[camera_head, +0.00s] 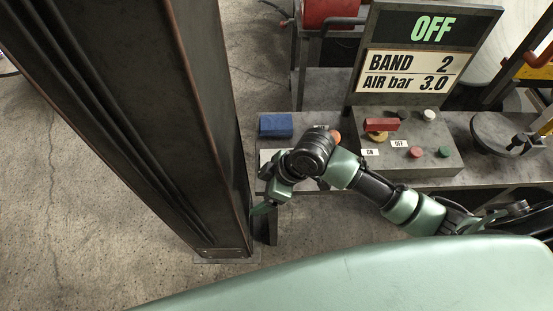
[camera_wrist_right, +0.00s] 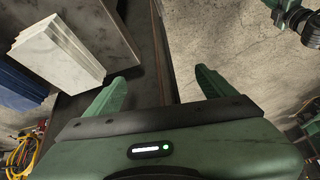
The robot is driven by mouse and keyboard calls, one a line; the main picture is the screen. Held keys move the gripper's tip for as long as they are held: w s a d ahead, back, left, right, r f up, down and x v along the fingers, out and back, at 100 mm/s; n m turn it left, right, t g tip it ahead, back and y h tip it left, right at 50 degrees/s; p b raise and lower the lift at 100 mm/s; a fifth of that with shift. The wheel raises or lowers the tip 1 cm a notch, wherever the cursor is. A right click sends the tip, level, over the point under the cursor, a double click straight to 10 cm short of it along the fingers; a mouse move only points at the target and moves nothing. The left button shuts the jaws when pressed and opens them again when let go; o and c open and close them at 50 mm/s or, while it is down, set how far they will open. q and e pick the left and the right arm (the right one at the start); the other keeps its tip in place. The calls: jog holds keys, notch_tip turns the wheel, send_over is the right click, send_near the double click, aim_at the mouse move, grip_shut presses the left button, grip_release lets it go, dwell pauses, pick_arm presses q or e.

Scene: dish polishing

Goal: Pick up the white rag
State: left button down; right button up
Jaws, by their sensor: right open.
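The white rag (camera_wrist_right: 62,50) looks like a thick, folded white stack in the right wrist view, at the upper left on the grey bench. In the head view only a pale part of it (camera_head: 267,156) shows at the bench's left end, the rest hidden behind my right wrist. My right gripper (camera_wrist_right: 160,88) is open, with nothing between its fingers. The rag lies to the left of the fingers in the wrist view, apart from them. In the head view the right gripper (camera_head: 264,207) hangs by the bench's left front corner. My left gripper is not seen.
A blue folded stack (camera_head: 276,125) lies behind the rag on the bench (camera_head: 300,117). A control box (camera_head: 440,163) with buttons and a red block (camera_head: 381,125) stands to the right, under an "OFF" display (camera_head: 425,50). A dark column (camera_head: 190,110) is close on the left.

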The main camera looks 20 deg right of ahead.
jog(key=w+d+r, duration=0.1)
jog(key=w+d, duration=0.2)
jog(key=w+d+r+n, duration=0.1)
jog(key=w+d, duration=0.2)
jog(key=w+d+r+n+g, duration=0.1)
jog(key=w+d, duration=0.2)
jog(key=shift+d+r+h, duration=0.1)
jog(key=shift+d+h, duration=0.15)
jog(key=shift+h, duration=0.15)
jog(key=x, duration=0.2)
jog(key=p+x, duration=0.1)
jog(key=x, duration=0.1)
jog(key=p+x, duration=0.1)
jog(key=x, duration=0.1)
jog(key=shift+w+d, duration=0.1)
jog(key=shift+w, duration=0.3)
jog(key=shift+w+f, duration=0.1)
jog(key=shift+f, duration=0.6)
jog(key=shift+f, duration=0.15)
jog(key=c, duration=1.5)
notch_tip(320, 180, up, 20)
jog(key=b, duration=0.2)
jog(key=shift+b, duration=0.35)
